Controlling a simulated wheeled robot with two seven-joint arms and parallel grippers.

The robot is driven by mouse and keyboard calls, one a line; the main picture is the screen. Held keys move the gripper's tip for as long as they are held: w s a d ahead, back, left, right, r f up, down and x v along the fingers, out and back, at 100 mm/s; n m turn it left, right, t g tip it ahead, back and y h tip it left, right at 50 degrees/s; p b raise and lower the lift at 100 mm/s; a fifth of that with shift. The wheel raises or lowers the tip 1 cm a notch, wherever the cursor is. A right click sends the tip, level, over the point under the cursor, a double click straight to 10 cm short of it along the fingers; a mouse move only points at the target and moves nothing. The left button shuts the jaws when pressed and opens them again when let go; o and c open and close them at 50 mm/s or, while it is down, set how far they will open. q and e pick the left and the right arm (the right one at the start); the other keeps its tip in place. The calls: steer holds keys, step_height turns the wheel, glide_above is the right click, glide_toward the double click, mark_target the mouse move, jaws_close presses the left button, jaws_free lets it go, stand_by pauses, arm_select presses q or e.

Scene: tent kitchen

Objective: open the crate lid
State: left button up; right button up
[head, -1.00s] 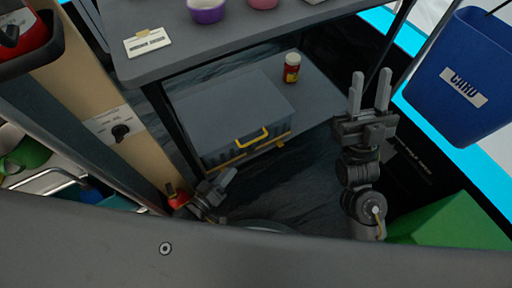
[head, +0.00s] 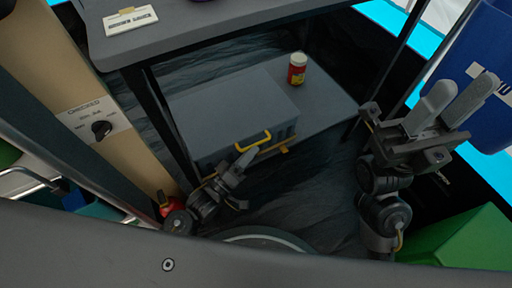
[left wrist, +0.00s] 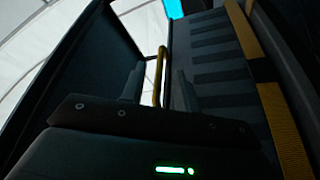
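The crate (head: 215,150) is a dark grey-blue box on the lower shelf, with its flat lid (head: 220,105) closed. A yellow handle (head: 254,141) sits at the lid's front edge. My left gripper (head: 241,166) is open just in front of and below the handle. In the left wrist view the handle (left wrist: 160,72) shows between the two open fingers of the left gripper (left wrist: 158,88); I cannot tell how deep it lies between them. The crate's ribbed front (left wrist: 212,70) fills the right of that view. My right gripper (head: 455,108) is open and empty, well right of the crate.
A red jar with a white lid (head: 298,69) stands on the lower shelf (head: 325,95) behind and right of the crate. The tabletop (head: 200,25) overhangs the shelf, with a black leg (head: 165,105) at the crate's left. A blue bin (head: 490,55) is close behind my right gripper.

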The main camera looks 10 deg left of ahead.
arm_select(q)
steer(key=shift+b+x, duration=0.3)
steer(key=shift+x, duration=1.3)
jaws_close()
